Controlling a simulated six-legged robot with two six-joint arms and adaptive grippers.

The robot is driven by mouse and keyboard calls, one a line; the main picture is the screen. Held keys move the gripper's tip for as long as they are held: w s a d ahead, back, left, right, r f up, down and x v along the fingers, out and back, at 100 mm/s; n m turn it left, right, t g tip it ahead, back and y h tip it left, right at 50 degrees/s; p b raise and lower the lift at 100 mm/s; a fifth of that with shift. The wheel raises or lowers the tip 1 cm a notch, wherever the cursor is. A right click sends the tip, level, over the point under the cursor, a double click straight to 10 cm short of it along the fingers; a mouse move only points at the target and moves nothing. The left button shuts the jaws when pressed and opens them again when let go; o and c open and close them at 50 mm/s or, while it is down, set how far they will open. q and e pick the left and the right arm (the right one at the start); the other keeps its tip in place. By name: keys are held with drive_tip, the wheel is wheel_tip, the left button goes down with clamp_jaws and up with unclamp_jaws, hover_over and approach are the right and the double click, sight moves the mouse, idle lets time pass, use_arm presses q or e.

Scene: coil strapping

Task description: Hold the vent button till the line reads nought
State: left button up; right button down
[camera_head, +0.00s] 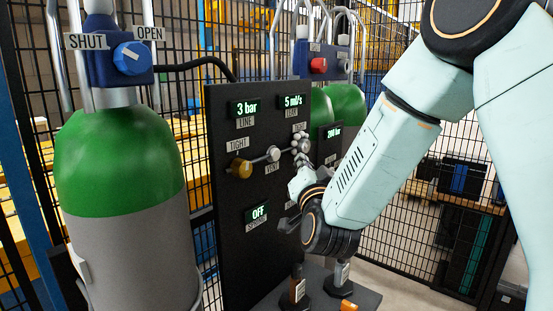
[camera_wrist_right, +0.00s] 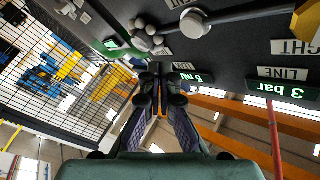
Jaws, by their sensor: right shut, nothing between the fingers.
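The black panel (camera_head: 225,200) carries a line display (camera_head: 246,108) that reads 3 bar. The round silver vent button (camera_head: 273,153) sits mid-panel with a VENT label below it. It also shows in the right wrist view (camera_wrist_right: 193,22), where no finger covers it. My right gripper (camera_head: 300,183) is low and right of the button, in front of the panel. In the right wrist view its fingers (camera_wrist_right: 157,78) are closed together and empty, pointing at the panel below a grey lobed knob (camera_wrist_right: 147,38). Contact with the panel cannot be told. My left gripper is out of view.
A brass knob (camera_head: 241,168) is left of the button. The leak display (camera_head: 293,101) reads 5 ml/s; another display (camera_head: 258,214) reads OFF. A large green-topped cylinder (camera_head: 120,165) stands left, another green cylinder (camera_head: 347,105) behind. Small upright items stand on a dark shelf (camera_head: 365,300).

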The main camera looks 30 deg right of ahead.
drive_tip(key=shift+w+a, duration=0.25)
drive_tip(key=shift+w, duration=0.35)
drive_tip(key=shift+w+a, duration=0.25)
drive_tip(key=shift+w, duration=0.35)
drive_tip(key=shift+w+a, duration=0.25)
drive_tip(key=shift+w, duration=0.35)
drive_tip(key=shift+b, duration=0.3)
drive_tip(key=shift+w+a, duration=0.15)
drive_tip(key=shift+w, duration=0.3)
drive_tip(key=shift+w+a, duration=0.2)
drive_tip(key=shift+w, duration=0.25)
idle(0.6)
drive_tip(key=shift+s+d, duration=0.1)
drive_tip(key=shift+s, duration=0.1)
idle(2.6)
drive_tip(key=shift+s+d, duration=0.25)
drive_tip(key=shift+s, duration=0.4)
drive_tip(key=shift+s+d, duration=0.3)
drive_tip(key=shift+s, duration=0.45)
drive_tip(key=shift+s+d, duration=0.35)
drive_tip(key=shift+s, duration=0.45)
drive_tip(key=shift+s+d, duration=0.3)
drive_tip(key=shift+s, duration=0.45)
